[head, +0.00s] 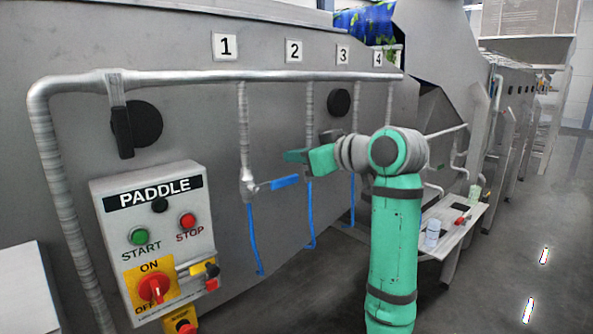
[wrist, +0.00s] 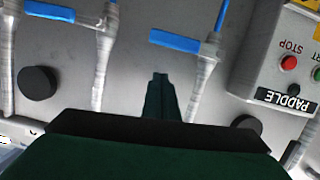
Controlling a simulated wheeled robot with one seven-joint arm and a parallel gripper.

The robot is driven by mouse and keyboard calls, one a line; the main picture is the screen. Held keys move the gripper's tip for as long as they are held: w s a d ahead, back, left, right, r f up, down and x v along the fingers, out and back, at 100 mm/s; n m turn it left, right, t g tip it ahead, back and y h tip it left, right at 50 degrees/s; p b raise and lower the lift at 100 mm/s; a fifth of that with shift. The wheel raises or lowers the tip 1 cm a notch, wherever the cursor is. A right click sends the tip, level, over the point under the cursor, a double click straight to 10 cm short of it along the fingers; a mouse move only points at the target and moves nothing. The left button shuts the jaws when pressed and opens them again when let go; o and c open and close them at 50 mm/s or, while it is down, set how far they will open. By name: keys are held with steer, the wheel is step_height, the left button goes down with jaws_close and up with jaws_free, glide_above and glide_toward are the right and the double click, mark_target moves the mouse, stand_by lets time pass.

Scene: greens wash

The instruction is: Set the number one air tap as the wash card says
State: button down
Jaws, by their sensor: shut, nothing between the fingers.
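The number one air tap (head: 248,187) sits low on the vertical pipe below the sign marked 1 (head: 225,46). Its blue lever (head: 285,182) points right, crosswise to the pipe. In the wrist view, which looks upside down, the tap (wrist: 209,47) and its blue lever (wrist: 174,40) are at the upper right. My gripper (head: 292,155) is shut and empty, right of the number one pipe and above the lever in the head view. The fingertips (wrist: 160,77) are apart from the lever. I cannot make out a readable wash card.
The paddle control box (head: 155,235) juts out left of the tap. Blue hoses (head: 254,240) hang below the taps. A small side table (head: 455,235) stands right of my arm.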

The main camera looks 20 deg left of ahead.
steer(key=v, duration=1)
steer(key=w+d+f+m+t+h, duration=0.15)
steer(key=w+f+m, duration=0.25)
steer(key=f, duration=1)
steer(key=w+d+f+m+t+h, duration=0.1)
steer(key=w+f+m+t, duration=0.2)
steer(key=f, duration=1.1)
steer(key=s+d+f+m+t+h, duration=0.1)
steer(key=s+d+f+m+h, duration=0.3)
steer(key=f, duration=0.8)
steer(key=s+a+f+m+t+h, duration=0.15)
steer(key=s+f, duration=0.45)
steer(key=f, duration=0.6)
steer(key=s+d+f+m+h, duration=0.1)
steer(key=s+d+f+h, duration=0.1)
steer(key=s+f, duration=0.6)
steer(key=s+d+f+m+h, duration=0.15)
steer(key=s+f, duration=0.25)
steer(key=s, duration=0.9)
steer(key=s+r+n, duration=0.1)
steer(key=s+r, duration=0.1)
steer(key=s, duration=0.9)
steer(key=s+d+r+n, duration=0.1)
steer(key=s+r, duration=0.2)
steer(key=s, duration=0.9)
steer(key=shift+d+r+n+h, duration=0.25)
steer(key=shift+n+h, duration=0.15)
steer(key=shift+h, duration=0.05)
steer(key=shift+s, duration=0.1)
